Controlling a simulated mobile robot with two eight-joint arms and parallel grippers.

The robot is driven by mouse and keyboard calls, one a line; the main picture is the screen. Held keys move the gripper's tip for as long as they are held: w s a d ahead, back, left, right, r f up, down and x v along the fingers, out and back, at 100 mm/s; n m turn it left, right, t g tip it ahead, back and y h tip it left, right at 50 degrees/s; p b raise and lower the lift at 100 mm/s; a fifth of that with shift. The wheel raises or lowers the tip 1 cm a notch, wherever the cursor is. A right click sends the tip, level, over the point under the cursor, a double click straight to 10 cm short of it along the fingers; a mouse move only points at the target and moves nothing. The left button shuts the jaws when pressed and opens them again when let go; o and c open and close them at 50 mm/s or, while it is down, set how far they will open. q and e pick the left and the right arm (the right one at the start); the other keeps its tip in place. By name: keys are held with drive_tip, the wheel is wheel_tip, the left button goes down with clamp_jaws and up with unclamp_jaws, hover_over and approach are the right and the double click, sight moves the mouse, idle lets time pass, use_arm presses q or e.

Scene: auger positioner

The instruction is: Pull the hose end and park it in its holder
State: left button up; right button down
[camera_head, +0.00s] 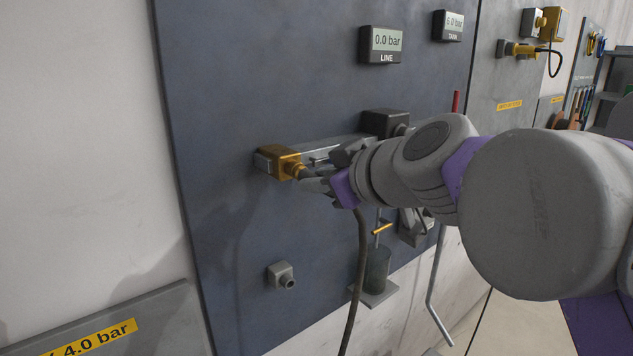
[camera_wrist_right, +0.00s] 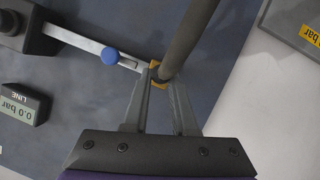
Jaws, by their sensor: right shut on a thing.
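The dark hose (camera_head: 359,275) hangs down the blue-grey panel from my right gripper (camera_head: 318,180). In the wrist view, the gripper (camera_wrist_right: 163,82) has its two fingers on either side of the hose (camera_wrist_right: 188,38), close to the brass block (camera_wrist_right: 157,67). In the head view, the hose end meets this brass fitting (camera_head: 284,163), and the fingers partly hide the joint. A grey wall stub (camera_head: 281,275) sits lower left on the panel; it may be the holder, but I cannot tell for sure. My left gripper is out of view.
A metal bar (camera_wrist_right: 82,40) with a blue knob (camera_wrist_right: 110,56) runs from the brass block. The LINE display (camera_head: 382,44) reads 0.0 bar. A grey cup (camera_head: 377,268) stands on a small shelf below my right arm. The panel's lower left is mostly clear.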

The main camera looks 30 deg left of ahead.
drive_tip(key=c, duration=1.4)
unclamp_jaws()
clamp_jaws()
drive_tip(key=shift+s+d, duration=0.1)
drive_tip(key=shift+d, duration=0.05)
drive_tip(key=shift+s+d+f+b, duration=0.1)
drive_tip(key=shift+s+d+b, duration=0.2)
drive_tip(key=shift+d, duration=0.5)
drive_tip(key=shift+d, duration=0.1)
drive_tip(key=shift+s+d+b, duration=0.2)
drive_tip(key=shift+s+d, duration=0.05)
drive_tip(key=shift+d, duration=0.35)
drive_tip(key=shift+s+d+b, duration=0.2)
drive_tip(key=shift+s+d, duration=0.05)
drive_tip(key=shift+d, duration=0.3)
drive_tip(key=shift+s+d, duration=0.1)
drive_tip(key=shift+d, duration=0.05)
